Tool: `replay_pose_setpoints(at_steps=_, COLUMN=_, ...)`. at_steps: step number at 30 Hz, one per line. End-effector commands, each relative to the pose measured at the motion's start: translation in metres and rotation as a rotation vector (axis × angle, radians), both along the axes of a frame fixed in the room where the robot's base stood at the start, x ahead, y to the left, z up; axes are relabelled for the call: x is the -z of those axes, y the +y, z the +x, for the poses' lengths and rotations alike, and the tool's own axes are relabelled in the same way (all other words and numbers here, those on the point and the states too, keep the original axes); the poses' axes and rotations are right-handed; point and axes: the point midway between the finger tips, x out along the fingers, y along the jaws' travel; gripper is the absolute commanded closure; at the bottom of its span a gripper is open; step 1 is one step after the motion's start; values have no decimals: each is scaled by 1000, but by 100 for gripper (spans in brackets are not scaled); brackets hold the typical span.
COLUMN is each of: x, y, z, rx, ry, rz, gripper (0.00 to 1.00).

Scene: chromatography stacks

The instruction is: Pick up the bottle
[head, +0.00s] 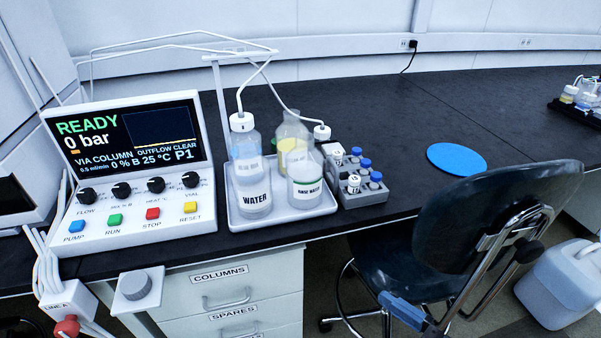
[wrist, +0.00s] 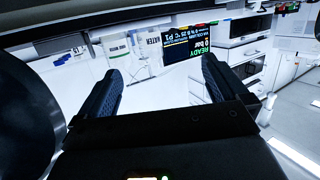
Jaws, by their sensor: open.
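In the wrist view, which is turned over, the WATER bottle (wrist: 153,42) shows small beyond my gripper (wrist: 161,66). My gripper is open and empty, apart from the bottles. It is not in the head view.
The pump unit (head: 130,170) stands left of the tray. A vial rack (head: 362,190) stands close on its right. Tubes hang from a stand (head: 222,85) above. A chair (head: 480,235) blocks the right front. The black bench around a blue disc (head: 456,159) is clear.

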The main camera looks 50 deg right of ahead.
Motion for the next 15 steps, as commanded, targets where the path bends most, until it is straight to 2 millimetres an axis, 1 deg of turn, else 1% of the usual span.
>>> replay_pose_setpoints(at_steps=1, x=0, y=-4, z=9, rx=12, ry=-11, rz=-2, gripper=0)
replay_pose_setpoints(at_steps=5, x=2, y=-18, z=34, rx=43, ry=-31, rz=-7, gripper=0)
replay_pose_setpoints(at_steps=8, x=2, y=-35, z=61, rx=78, ry=-56, rz=-14, gripper=0)
replay_pose_setpoints(at_steps=11, x=-1, y=-57, z=95, rx=120, ry=-85, rz=-18, gripper=0)
replay_pose_setpoints(at_steps=12, x=-3, y=-67, z=109, rx=137, ry=-96, rz=-22, gripper=0)
replay_pose_setpoints(at_steps=14, x=-8, y=-83, z=129, rx=163, ry=-113, rz=-24, gripper=0)
replay_pose_setpoints(at_steps=15, x=-11, y=-94, z=142, rx=180, ry=-124, rz=-24, gripper=0)
